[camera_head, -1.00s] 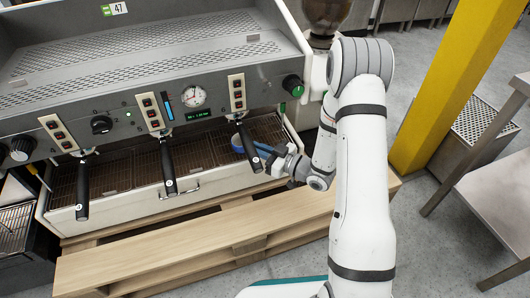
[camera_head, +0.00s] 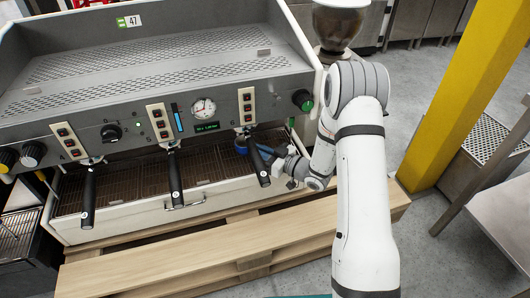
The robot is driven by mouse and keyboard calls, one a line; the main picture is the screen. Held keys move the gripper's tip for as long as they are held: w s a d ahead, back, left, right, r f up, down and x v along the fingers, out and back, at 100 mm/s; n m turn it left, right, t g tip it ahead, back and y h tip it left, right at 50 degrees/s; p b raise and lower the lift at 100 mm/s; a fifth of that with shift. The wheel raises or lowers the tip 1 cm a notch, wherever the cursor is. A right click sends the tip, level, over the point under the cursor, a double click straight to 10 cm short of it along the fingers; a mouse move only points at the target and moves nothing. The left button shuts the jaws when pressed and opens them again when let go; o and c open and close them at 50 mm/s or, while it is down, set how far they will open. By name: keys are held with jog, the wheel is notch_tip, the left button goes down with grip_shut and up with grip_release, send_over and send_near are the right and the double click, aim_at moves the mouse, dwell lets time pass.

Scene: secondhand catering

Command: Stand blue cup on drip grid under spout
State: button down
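The blue cup (camera_head: 241,146) is small in view, over the right part of the drip grid (camera_head: 216,164) under the rightmost group of the coffee machine. A black portafilter handle (camera_head: 257,164) crosses in front and hides part of it. The spout above the cup and the cup's base are not clear, so I cannot tell whether it touches the grid. My gripper (camera_head: 270,155) reaches in from the right, directly beside the cup and behind the handle. Its fingertips are mostly hidden, and I cannot make out their grip on the cup.
Two more portafilter handles, the middle one (camera_head: 175,178) and the left one (camera_head: 89,198), hang in front of the grid. A wooden pallet (camera_head: 185,262) lies under the machine. A yellow post (camera_head: 460,95) and a metal table (camera_head: 505,200) stand to the right.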

jog(key=shift+f, duration=0.15)
jog(key=c, duration=1.4)
grip_release()
jog(key=shift+c, duration=0.2)
